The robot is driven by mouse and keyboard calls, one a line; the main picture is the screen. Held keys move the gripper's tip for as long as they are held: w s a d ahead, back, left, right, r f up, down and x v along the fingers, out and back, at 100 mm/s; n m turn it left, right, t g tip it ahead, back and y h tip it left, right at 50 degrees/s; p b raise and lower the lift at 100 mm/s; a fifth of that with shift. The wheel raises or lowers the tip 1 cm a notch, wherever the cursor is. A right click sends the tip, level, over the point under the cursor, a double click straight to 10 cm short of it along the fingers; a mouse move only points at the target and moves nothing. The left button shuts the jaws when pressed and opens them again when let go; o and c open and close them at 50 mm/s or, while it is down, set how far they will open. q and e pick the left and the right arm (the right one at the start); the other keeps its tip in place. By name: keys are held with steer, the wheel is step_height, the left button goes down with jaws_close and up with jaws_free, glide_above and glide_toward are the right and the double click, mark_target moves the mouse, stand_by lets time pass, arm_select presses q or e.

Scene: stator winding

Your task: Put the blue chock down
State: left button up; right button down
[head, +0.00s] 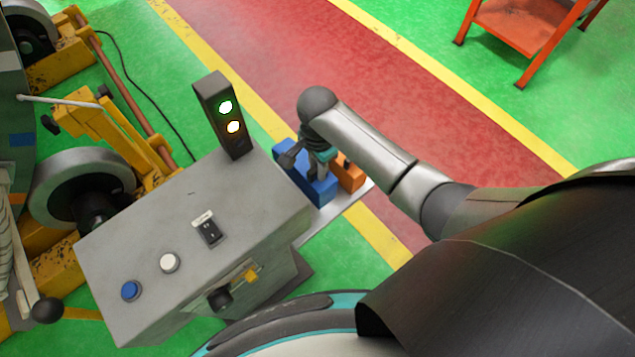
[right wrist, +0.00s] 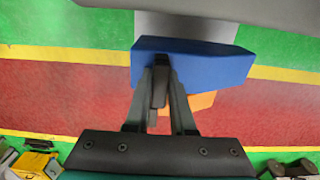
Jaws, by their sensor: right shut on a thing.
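The blue chock (head: 321,190) is at the grey plate beside the control box in the head view. My right gripper (head: 312,172) reaches down to it and is shut on it; the hand hides part of the chock. In the right wrist view the blue chock (right wrist: 208,68) spans the fingertips of my right gripper (right wrist: 160,70). I cannot tell whether the chock touches the plate. My left gripper is not in view.
An orange chock (head: 350,176) stands close beside the blue one. The grey plate (head: 322,221) lies below them. The control box (head: 190,255) with its signal light (head: 225,115) stands close on the left. An orange step stool (head: 520,25) is at the far right. The red walkway (head: 280,60) is clear.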

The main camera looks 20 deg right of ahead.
steer(key=shift+w+f+b, duration=0.15)
steer(key=shift+f+b, duration=0.9)
steer(key=shift+f, duration=2.2)
steer(key=c, duration=1.2)
jaws_free()
steer(key=shift+f, duration=0.2)
steer(key=shift+c, duration=0.2)
steer(key=o, duration=0.5)
steer(key=shift+r, duration=0.1)
step_height(320, 180, up, 12)
steer(key=p, duration=0.4)
steer(key=shift+r, duration=0.15)
